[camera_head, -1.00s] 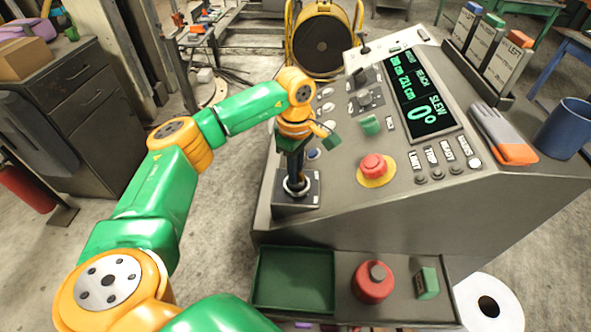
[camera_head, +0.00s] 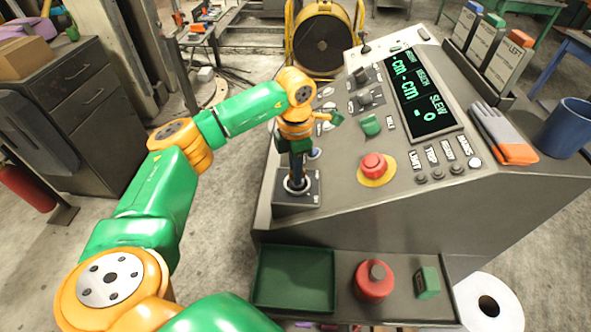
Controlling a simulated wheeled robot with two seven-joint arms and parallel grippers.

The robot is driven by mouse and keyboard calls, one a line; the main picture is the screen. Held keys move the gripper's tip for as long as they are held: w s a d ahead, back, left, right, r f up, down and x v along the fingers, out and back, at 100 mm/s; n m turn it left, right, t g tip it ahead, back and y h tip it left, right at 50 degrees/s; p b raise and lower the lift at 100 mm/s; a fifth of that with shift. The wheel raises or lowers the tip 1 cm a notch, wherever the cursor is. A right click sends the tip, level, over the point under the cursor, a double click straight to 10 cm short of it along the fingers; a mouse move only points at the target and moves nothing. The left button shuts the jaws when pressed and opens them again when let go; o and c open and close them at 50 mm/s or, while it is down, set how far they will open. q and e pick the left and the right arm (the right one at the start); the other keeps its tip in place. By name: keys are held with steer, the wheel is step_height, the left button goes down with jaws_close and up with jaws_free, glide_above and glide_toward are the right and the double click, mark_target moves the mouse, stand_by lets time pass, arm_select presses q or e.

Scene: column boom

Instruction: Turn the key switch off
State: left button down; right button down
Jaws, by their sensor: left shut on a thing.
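The console's display (camera_head: 422,95) shows dashes in place of numbers. My right gripper is not in view.
Gloves (camera_head: 500,135) and a blue mug (camera_head: 566,128) lie right. An empty green tray (camera_head: 294,280) is in front.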

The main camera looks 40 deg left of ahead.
arm_select(q)
steer(key=shift+w+r+n, duration=0.1)
steer(key=shift+r+n, duration=0.05)
steer(key=shift+n, duration=1.35)
steer(key=c, duration=0.9)
jaws_free()
step_height(320, 180, up, 6)
steer(key=shift+f+b, duration=0.1)
steer(key=shift+b, duration=0.65)
steer(key=shift+r, duration=0.6)
steer(key=shift+f, duration=0.1)
